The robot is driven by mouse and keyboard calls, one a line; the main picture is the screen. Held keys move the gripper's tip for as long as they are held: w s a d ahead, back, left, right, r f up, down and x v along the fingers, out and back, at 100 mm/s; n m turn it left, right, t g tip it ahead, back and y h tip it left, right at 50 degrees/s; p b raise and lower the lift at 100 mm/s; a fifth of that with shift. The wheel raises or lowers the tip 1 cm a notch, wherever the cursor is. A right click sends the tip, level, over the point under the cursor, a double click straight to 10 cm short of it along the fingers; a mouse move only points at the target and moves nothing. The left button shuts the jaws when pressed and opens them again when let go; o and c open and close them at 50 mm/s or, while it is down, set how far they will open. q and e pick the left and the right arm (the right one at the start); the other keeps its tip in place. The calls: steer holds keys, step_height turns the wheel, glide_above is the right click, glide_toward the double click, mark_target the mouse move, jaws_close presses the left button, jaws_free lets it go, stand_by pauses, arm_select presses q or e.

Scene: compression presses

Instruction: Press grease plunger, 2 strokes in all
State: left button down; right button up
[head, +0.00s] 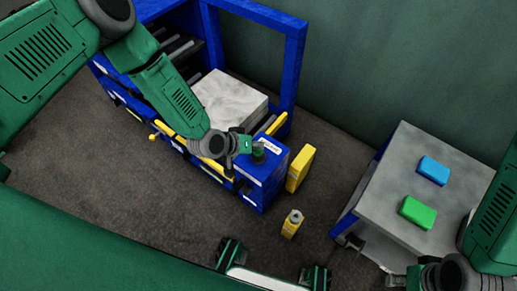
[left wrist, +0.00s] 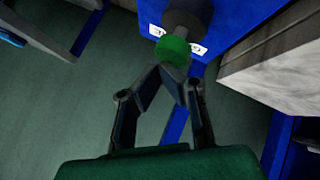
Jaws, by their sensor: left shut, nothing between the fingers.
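The grease plunger (head: 258,156), with a dark knob and green part, stands on top of a blue box (head: 268,178) with a white label at the near end of the blue press frame. In the left wrist view the plunger's green part (left wrist: 173,49) is just beyond my fingertips. My left gripper (head: 246,144) is shut and empty, right beside the plunger; its closed fingers (left wrist: 168,72) seem to overlap the green part's lower edge. I cannot tell whether they touch. My right gripper (head: 396,281) is low at the right, beside the grey table, partly visible.
A pale block (head: 228,101) lies in the blue frame (head: 295,60). A yellow block (head: 300,168) stands beside the blue box, and a yellow bottle (head: 292,224) stands nearby. A grey table (head: 395,165) carries a blue block (head: 433,170) and a green block (head: 418,212).

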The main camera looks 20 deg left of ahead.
arm_select(q)
steer(key=shift+f+b, duration=0.7)
steer(key=shift+f, duration=0.25)
stand_by(0.5)
steer(key=shift+s+r, duration=0.1)
steer(key=shift+r, duration=0.05)
steer(key=shift+r+p, duration=1.1)
steer(key=shift+r, duration=0.15)
steer(key=shift+r, duration=0.1)
step_height(320, 180, up, 5)
steer(key=p, duration=0.4)
stand_by(1.5)
